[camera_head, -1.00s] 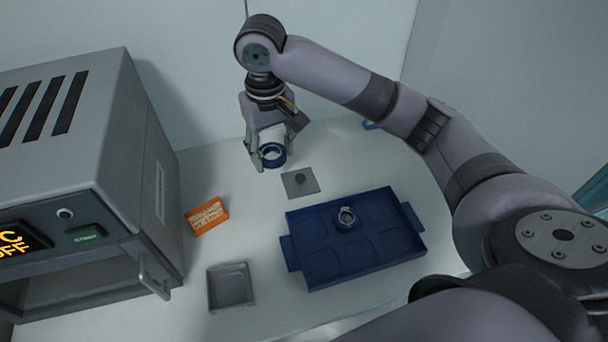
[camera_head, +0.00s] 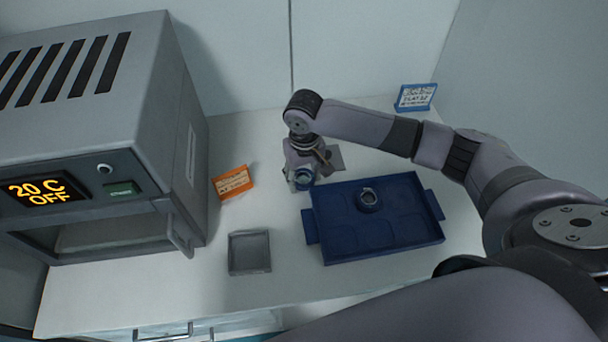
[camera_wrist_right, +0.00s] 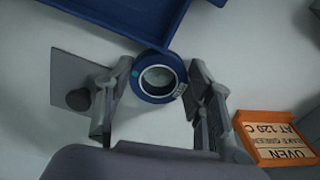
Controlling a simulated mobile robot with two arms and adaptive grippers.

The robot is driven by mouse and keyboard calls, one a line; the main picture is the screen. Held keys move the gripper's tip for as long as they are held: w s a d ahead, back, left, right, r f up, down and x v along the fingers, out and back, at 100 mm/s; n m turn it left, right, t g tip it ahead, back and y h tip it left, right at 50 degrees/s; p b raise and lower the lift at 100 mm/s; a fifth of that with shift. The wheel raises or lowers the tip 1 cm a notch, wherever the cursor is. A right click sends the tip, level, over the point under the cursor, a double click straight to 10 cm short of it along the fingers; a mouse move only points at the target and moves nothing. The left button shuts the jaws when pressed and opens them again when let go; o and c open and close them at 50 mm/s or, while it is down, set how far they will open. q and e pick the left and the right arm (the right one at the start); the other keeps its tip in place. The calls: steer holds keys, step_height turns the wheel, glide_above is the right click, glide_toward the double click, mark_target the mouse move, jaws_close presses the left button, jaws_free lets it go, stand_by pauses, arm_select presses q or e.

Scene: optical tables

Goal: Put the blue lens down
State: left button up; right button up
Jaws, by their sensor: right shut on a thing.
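The blue lens (camera_head: 303,178) is a short blue ring with a clear centre. My right gripper (camera_head: 302,182) is shut on it, just off the back left corner of the blue tray (camera_head: 375,245). In the right wrist view the lens (camera_wrist_right: 158,77) sits between the two fingers (camera_wrist_right: 161,84), over the white table top. Whether it touches the table is hard to tell. A second ringed piece (camera_head: 369,199) stands in a back compartment of the tray. My left gripper is not in view.
A grey square plate with a dark knob (camera_wrist_right: 78,98) lies beside the gripper. An orange oven sign (camera_head: 232,183), a small grey tray (camera_head: 249,252) and a grey oven (camera_head: 100,130) stand to the left. A blue sign (camera_head: 415,97) stands at the back. Bare table lies between the trays.

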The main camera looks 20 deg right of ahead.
steer(key=shift+f, duration=0.2)
steer(key=o, duration=1.2)
steer(key=shift+f, duration=0.1)
steer(key=shift+c, duration=0.2)
